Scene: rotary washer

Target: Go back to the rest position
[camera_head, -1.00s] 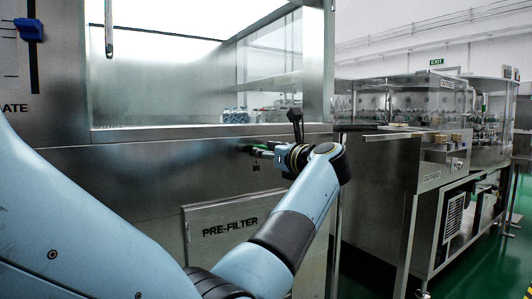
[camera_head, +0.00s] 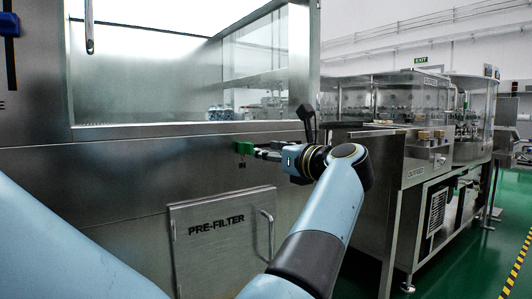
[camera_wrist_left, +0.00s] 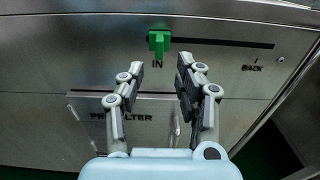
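My left gripper (camera_head: 262,152) is in front of the washer's steel front panel, seen small and side-on at the end of my blue arm. In the left wrist view its two fingers (camera_wrist_left: 160,76) are spread apart with nothing between them. A green handle (camera_head: 243,147) sits in a dark slot on the panel. In the left wrist view the green handle (camera_wrist_left: 160,41) is beyond the fingertips, above the word IN, at the left part of the slot, with a gap to the fingers. My right gripper is not in view.
The PRE-FILTER door (camera_head: 222,240) is closed below the slot. A blue slider (camera_head: 9,24) is at the upper left. A glass-topped steel machine (camera_head: 400,125) stands to the right. Green floor (camera_head: 462,240) with a yellow-black stripe is open at the lower right.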

